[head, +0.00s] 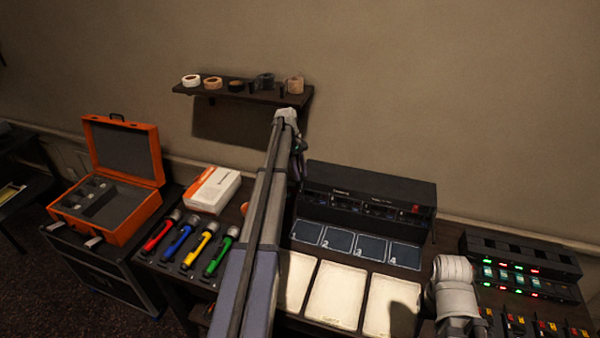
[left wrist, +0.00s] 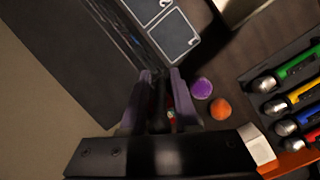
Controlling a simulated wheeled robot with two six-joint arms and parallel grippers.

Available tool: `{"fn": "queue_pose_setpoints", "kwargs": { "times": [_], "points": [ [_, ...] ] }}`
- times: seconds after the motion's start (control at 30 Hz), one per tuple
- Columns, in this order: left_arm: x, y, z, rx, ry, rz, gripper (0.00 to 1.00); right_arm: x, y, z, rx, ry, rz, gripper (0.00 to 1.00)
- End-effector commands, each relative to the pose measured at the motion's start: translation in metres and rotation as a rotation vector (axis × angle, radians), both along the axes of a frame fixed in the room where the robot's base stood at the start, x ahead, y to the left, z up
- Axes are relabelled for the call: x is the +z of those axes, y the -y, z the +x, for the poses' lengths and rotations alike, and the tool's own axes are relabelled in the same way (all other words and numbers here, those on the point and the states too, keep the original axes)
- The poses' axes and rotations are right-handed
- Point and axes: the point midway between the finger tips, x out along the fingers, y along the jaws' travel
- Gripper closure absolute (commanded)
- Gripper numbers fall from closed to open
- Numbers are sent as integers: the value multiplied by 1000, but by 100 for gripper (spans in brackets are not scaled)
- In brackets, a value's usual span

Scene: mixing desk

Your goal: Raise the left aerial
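The black receiver unit (head: 345,190) stands at the back of the desk, and its dark side (left wrist: 75,65) shows in the left wrist view. I cannot make out the left aerial; my left arm covers the unit's left end in the head view. My left gripper (head: 297,165) is beside that left end, mostly hidden by its own arm. In the left wrist view its two fingers (left wrist: 162,75) are apart, close to the unit. Something dark with small red and green spots is between or behind them; I cannot tell what.
A wall shelf (head: 240,95) with tape rolls is above my left gripper. Numbered pads (head: 338,241) are before the unit.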

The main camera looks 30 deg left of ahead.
Motion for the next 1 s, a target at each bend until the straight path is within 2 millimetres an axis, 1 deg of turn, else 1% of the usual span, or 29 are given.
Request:
{"fn": "queue_pose_setpoints", "kwargs": {
  "times": [0.03,0.1,0.13,0.4,0.57,0.77,1.0],
  "points": [
    [0,0,0,0,0,0,64,0,0,0,0,0,0,50],
    [0,0,0,0,1,0,56,0,0,0,0,0,0,50],
    [0,0,0,0,1,0,55,0,0,0,0,0,0,50],
    [1,-1,0,0,1,0,55,1,0,0,0,0,0,50],
    [8,-2,0,0,1,0,55,8,0,0,-1,0,0,50],
    [28,-6,0,0,1,0,55,28,0,0,-5,0,1,50],
    [61,-14,-1,1,1,0,55,60,0,0,-9,0,2,50]
  ]
}}
